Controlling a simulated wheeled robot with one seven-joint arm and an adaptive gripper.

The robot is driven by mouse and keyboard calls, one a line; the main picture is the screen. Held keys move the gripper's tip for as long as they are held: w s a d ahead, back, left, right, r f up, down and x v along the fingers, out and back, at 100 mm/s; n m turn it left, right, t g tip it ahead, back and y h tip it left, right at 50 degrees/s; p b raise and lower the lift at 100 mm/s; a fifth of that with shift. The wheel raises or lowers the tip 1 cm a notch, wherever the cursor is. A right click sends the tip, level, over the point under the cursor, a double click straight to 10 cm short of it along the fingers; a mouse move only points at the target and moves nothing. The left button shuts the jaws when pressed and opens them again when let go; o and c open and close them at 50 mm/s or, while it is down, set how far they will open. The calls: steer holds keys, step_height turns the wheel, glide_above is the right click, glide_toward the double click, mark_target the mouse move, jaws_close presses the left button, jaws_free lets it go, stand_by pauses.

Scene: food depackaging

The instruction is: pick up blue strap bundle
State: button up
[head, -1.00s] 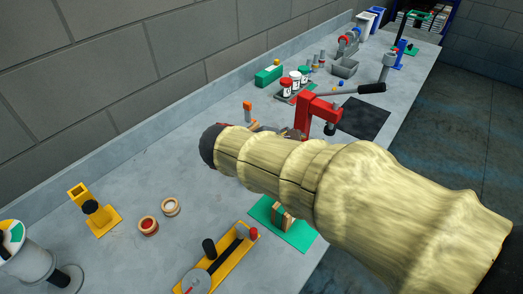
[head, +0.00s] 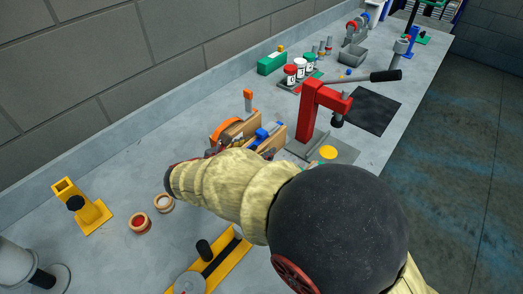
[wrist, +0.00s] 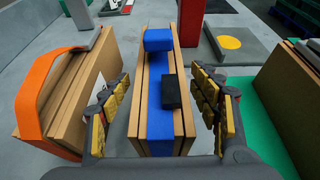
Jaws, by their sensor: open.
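The blue strap bundle (wrist: 138,107) is a stack of tan boards with a blue strap along its top and a small black buckle. It stands upright in the middle of the wrist view. In the head view its blue strap (head: 262,134) shows just beyond my sleeved arm. My gripper (wrist: 163,98) is open, with yellow-padded fingers on either side of the bundle. Gaps show between the pads and the boards. In the head view the arm hides most of the gripper and the lower part of the bundle.
An orange-strapped bundle (wrist: 64,88) stands close on the left. Another tan board bundle (wrist: 287,98) stands on a green mat (wrist: 249,108) at the right. Beyond are a red press (head: 312,108) and a grey plate with a yellow disc (head: 328,153).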

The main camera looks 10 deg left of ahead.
steer(key=x, duration=0.3)
steer(key=shift+b, duration=0.4)
steer(key=shift+s+r, duration=0.1)
steer(key=shift+r, duration=0.05)
jaws_close()
stand_by(0.4)
